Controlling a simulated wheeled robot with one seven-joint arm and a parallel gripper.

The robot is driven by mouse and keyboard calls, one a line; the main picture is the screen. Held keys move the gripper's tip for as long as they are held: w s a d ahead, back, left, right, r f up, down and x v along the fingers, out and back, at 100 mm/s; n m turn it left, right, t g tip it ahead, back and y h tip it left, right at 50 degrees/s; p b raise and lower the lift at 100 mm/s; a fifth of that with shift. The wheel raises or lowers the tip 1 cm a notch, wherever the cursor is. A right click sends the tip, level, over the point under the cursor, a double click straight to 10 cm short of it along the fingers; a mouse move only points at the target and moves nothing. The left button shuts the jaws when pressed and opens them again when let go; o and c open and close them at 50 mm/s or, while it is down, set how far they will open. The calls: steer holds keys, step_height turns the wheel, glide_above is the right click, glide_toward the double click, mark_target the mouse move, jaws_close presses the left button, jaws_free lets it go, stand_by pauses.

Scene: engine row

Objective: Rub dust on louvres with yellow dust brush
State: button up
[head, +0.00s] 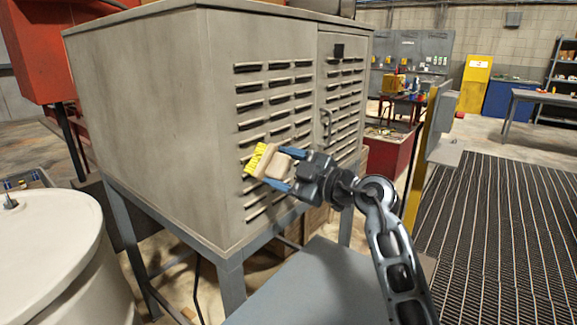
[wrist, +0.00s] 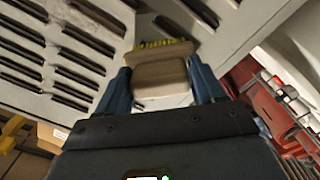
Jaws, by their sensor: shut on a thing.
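My gripper (head: 281,170) is shut on the yellow dust brush (head: 262,160), one blue finger on each side of its tan wooden block. The yellow bristles face the louvred cabinet front, close to the louvres (head: 262,128); I cannot tell whether they touch. In the wrist view the brush (wrist: 160,72) sits between the blue fingers, bristles at its far edge against the pale panel, with dark louvre slots (wrist: 75,60) to the left. The part of the louvres behind the brush and gripper is hidden. Dust on the louvres is too fine to make out.
The beige cabinet (head: 150,120) stands on a grey metal frame (head: 232,285). A white drum (head: 60,245) is at lower left. A yellow post (head: 424,150) stands right of my arm. A ribbed dark mat (head: 500,230) covers open floor at right.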

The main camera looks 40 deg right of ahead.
mark_target(291, 158)
steer(key=shift+a+r, duration=0.1)
steer(key=shift+a, duration=0.4)
steer(key=shift+r, duration=0.75)
steer(key=shift+w+d+f, duration=0.1)
steer(key=shift+w+d, duration=0.1)
steer(key=shift+d, duration=1.65)
steer(key=w+d, duration=0.2)
steer(key=d, duration=0.8)
steer(key=shift+w, duration=0.15)
steer(key=w+d, duration=0.1)
steer(key=d, duration=0.5)
steer(key=shift+d, duration=0.4)
steer(key=shift+s, duration=0.1)
steer(key=shift+s+d, duration=0.2)
steer(key=shift+s, duration=0.75)
steer(key=shift+s+d, duration=0.15)
steer(key=shift+s, duration=0.85)
steer(key=shift+s+d, duration=0.2)
steer(key=shift+s, duration=0.75)
steer(key=shift+s, duration=0.15)
steer(key=shift+s+d, duration=0.15)
steer(key=shift+s, duration=0.5)
steer(key=shift+s+d, duration=0.15)
steer(key=shift+s, duration=0.5)
